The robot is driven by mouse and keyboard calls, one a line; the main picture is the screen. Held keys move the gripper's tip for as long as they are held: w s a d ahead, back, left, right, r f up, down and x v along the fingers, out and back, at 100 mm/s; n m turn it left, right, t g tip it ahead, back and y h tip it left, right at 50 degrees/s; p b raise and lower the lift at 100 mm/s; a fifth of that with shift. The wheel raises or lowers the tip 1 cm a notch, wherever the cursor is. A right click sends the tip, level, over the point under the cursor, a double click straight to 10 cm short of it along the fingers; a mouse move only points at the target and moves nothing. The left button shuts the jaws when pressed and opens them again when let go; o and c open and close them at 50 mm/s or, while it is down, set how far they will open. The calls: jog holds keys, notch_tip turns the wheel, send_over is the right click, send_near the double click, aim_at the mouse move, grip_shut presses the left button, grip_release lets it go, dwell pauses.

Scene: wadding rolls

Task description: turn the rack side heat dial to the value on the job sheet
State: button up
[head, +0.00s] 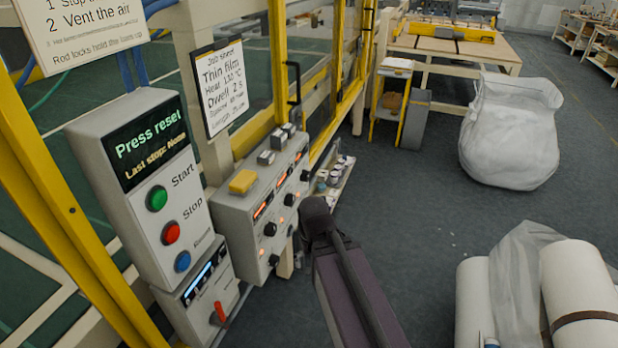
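The job sheet (220,88) hangs above the controls on a dark-edged board. It reads "Thin film", then a heat line that looks like 130 °C, though the middle digit is unclear, and a dwell line. The grey control panel (232,222) below it carries several black dials and small orange displays. One black dial (270,229) is on its near part. The labels are too small to read, so I cannot tell which is the rack side heat dial. My dark arm reaches up beside the panel's right side. My gripper is not visible; the arm's end may hide it and part of the panel.
A grey box with a "Press reset" screen (146,143) and green, red and blue buttons stands left of the panel. Yellow frame posts (279,60) rise behind.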

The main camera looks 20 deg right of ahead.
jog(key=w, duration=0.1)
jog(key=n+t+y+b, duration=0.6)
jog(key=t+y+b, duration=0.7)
jog(key=b, duration=0.8)
send_near(309, 176)
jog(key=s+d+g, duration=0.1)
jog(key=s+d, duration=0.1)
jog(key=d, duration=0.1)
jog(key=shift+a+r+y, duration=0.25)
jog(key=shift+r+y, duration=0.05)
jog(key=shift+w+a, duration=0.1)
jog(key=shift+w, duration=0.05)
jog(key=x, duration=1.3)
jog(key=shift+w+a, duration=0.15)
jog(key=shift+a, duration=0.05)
